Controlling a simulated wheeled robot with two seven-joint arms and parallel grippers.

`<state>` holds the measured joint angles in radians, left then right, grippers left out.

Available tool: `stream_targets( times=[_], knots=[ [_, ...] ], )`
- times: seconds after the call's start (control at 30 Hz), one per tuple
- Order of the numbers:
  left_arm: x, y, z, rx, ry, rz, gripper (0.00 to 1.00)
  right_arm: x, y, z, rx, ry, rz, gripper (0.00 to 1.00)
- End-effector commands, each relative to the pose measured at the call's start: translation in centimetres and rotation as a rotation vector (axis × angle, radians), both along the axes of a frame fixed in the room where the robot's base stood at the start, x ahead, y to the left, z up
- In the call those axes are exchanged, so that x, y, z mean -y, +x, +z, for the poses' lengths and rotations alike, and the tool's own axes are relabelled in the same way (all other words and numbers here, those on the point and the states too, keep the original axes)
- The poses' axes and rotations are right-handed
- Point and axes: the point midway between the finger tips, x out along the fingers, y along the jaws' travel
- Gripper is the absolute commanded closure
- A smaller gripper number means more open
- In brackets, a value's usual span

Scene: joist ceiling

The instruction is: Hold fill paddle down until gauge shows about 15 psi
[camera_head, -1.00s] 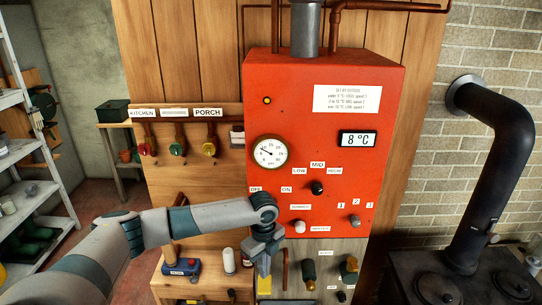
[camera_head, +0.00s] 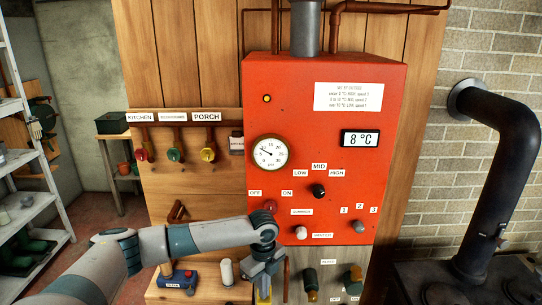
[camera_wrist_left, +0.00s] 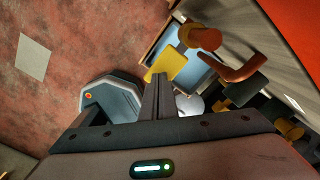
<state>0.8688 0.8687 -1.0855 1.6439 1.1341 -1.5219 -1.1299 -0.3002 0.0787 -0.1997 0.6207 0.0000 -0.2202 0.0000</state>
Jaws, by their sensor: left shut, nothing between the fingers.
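The round white pressure gauge (camera_head: 270,153) is on the red boiler front (camera_head: 320,120) in the head view. Its dark needle points to the upper left, near the low end; the exact reading is too small to tell. A yellow paddle-like piece (camera_head: 263,297) is at the bottom of the head view, just below my left gripper (camera_head: 264,281). In the left wrist view a yellow flat piece (camera_wrist_left: 168,63) lies beyond the shut, empty fingers (camera_wrist_left: 158,92), beside a copper pipe (camera_wrist_left: 203,38). I cannot tell whether the fingers touch it. My right gripper is not in view.
Knobs and labels cover the boiler's lower front, with a display (camera_head: 360,139) reading 8 °C. Red, green and yellow valves hang on the board at left. A blue tool (camera_head: 179,279) and a white cylinder (camera_head: 227,272) are on the low wooden bench. A black stove (camera_head: 470,283) stands at right.

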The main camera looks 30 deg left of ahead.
Motion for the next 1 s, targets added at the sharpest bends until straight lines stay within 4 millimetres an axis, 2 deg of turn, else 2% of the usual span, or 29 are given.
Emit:
stream_targets(
  times=[1.0],
  knots=[
    [0.0, 0.0, -2.2, -0.001, -0.001, 0.0, 1.0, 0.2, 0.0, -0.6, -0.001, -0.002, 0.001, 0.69]
  ],
)
